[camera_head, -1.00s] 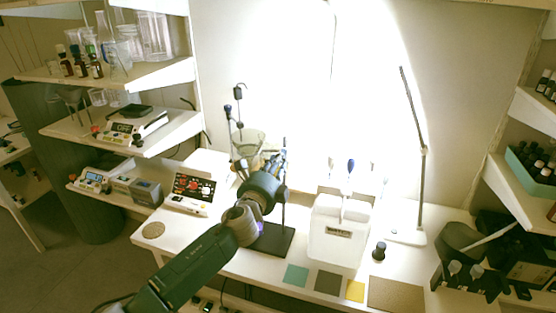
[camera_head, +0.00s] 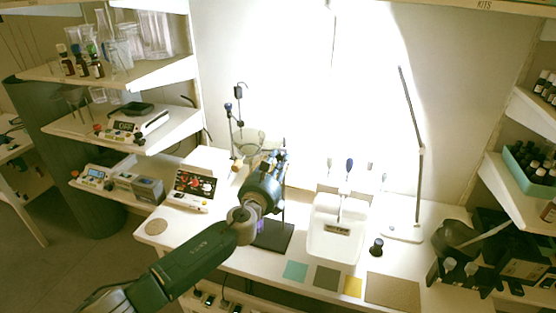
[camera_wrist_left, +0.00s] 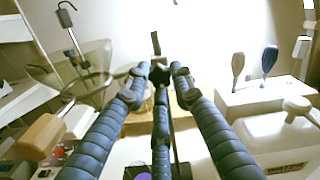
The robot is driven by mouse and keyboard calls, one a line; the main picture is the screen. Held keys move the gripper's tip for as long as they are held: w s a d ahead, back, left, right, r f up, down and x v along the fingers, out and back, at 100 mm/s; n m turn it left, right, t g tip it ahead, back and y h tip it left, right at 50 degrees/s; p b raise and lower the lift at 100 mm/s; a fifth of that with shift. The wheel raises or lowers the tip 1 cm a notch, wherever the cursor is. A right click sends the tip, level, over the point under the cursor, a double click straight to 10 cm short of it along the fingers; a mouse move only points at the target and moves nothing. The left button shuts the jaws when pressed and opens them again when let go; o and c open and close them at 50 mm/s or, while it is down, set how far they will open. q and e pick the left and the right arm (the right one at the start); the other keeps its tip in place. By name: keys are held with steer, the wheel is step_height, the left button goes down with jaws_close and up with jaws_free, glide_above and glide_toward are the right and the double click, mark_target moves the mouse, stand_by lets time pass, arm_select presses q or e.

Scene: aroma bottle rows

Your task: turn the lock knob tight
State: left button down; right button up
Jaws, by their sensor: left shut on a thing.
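A stand with a dark flat base (camera_head: 273,237) and an upright rod is on the white table, partly hidden by my left arm. My left gripper (camera_head: 278,162) reaches to the upper part of the stand. In the left wrist view its blue ribbed fingers (camera_wrist_left: 158,74) close together on a small dark knob (camera_wrist_left: 159,65) at the rod. The knob is mostly covered by the fingertips, so its turn angle cannot be told. The rod's top (camera_wrist_left: 155,42) sticks up just above them. My right gripper is not in view.
A glass vessel (camera_head: 249,142) stands behind the gripper, with a wooden handle (camera_wrist_left: 40,136) near its left. A white container (camera_head: 336,238) stands right of the stand base. A red-buttoned panel (camera_head: 195,184) lies left. Coloured squares (camera_head: 295,271) lie along the front edge.

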arm_select(q)
steer(key=shift+s+d+f+m, duration=0.1)
steer(key=shift+f+m, duration=0.15)
steer(key=shift+m, duration=0.25)
steer(key=c, duration=1.5)
jaws_free()
steer(key=shift+r, duration=0.15)
steer(key=v, duration=1.2)
